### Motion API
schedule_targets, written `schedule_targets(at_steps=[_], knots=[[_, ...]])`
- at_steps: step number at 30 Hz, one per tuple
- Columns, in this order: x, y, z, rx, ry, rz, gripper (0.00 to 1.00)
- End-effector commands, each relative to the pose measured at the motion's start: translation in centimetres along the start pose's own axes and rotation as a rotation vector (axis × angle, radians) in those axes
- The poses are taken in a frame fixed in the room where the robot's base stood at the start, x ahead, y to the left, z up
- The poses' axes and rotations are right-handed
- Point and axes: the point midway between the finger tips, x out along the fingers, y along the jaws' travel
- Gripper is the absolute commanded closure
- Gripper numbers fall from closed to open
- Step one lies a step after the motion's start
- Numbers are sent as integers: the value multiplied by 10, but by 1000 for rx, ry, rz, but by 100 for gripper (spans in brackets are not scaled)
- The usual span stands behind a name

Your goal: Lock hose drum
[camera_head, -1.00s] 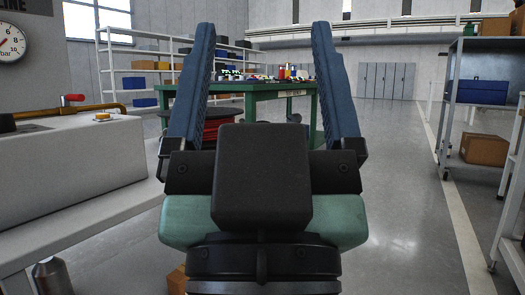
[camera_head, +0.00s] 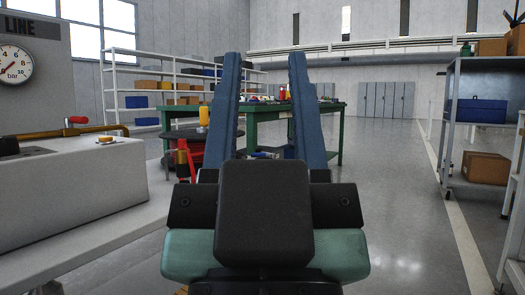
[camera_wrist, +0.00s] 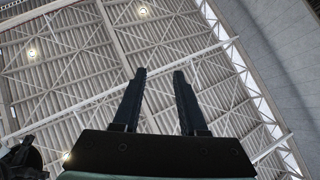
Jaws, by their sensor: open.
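The hose drum (camera_head: 205,137) stands left of centre in the head view, in front of the green workbench, with a dark round flange. A yellow upright piece (camera_head: 204,117) stands at its top and a red part (camera_head: 183,157) shows at its left side. My gripper (camera_head: 262,57) points up and forward with two blue fingers apart and nothing between them. The left finger covers the drum's right side. In the wrist view my gripper (camera_wrist: 160,72) is also empty, against the roof. I cannot make out the drum's lock.
A grey bench unit with a brass pipe and red-handled valve (camera_head: 78,121) stands close on the left. The green workbench (camera_head: 265,112) with small items is behind the drum. A shelf trolley (camera_head: 455,125) stands at right. Grey floor between is open.

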Motion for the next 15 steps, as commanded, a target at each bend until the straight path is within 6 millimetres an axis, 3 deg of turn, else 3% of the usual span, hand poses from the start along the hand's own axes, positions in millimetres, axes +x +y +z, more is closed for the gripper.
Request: schedule_targets(at_steps=[1, 6, 15], knots=[[11, 0, -11, 0, 0, 0, 69], [44, 0, -42, 1, 0, 0, 100], [119, 1, -112, 3, 0, -1, 100]])
